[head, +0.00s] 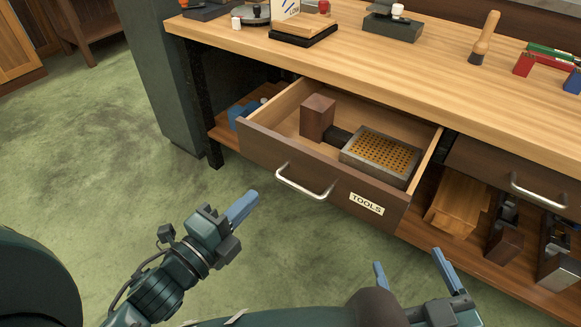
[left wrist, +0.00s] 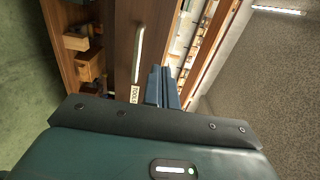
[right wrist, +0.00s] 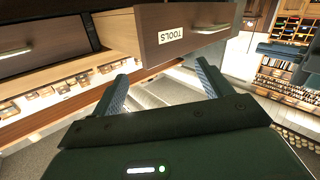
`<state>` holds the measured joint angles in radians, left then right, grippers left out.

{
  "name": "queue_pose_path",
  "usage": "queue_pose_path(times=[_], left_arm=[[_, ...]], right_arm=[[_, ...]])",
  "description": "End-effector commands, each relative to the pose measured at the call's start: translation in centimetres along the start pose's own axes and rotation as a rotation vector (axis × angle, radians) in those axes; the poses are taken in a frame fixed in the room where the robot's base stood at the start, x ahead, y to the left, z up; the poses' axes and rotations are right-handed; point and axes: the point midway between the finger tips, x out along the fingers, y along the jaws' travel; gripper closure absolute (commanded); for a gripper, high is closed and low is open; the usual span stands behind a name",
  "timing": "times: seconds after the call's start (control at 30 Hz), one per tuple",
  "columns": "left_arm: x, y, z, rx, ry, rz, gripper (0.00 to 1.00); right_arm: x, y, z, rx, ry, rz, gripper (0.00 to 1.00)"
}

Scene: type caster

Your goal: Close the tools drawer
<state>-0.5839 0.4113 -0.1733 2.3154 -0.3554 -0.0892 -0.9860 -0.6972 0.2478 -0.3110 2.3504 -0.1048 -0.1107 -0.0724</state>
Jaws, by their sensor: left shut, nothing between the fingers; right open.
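The tools drawer (head: 330,188) is pulled out from under the workbench, with a dark wood front, a silver bar handle (head: 304,184) and a white TOOLS label (head: 367,203). Inside lie a wooden mallet (head: 318,118) and a metal box with a perforated brass-coloured top (head: 380,155). My left gripper (head: 242,207) is shut and empty, in front of and left of the drawer, apart from it. My right gripper (head: 408,266) is open and empty, below and in front of the label. The drawer front also shows in the right wrist view (right wrist: 205,22) and its handle in the left wrist view (left wrist: 138,55).
A second, shut drawer (head: 519,172) with a silver handle sits to the right. The lower shelf (head: 460,236) holds a wooden block and metal tools. The benchtop (head: 420,70) carries several items. Green floor (head: 80,170) is clear at the left.

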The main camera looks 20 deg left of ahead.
Motion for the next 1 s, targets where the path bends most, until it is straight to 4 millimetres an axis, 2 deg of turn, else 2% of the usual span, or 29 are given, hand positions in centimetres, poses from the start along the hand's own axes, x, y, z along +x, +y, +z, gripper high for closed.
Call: queue_pose_path(times=[0.4,0.6,0.8,1.0], left_arm=[[7.4,0.1,0.0,-0.003,-0.001,-0.002,1.0],[10.4,0.1,0.0,-0.004,0.0,0.0,1.0],[12.0,0.1,-0.1,-0.005,0.0,0.002,1.0],[12.2,0.1,0.0,-0.005,0.0,0.003,1.0]], right_arm=[[0.1,-0.3,0.1,-0.019,0.062,-0.004,0.22],[0.1,-0.5,0.0,-0.034,0.102,-0.005,0.22],[0.2,-0.7,-0.1,-0.041,0.134,-0.009,0.22],[0.1,-0.9,-0.2,-0.042,0.143,-0.015,0.22]])
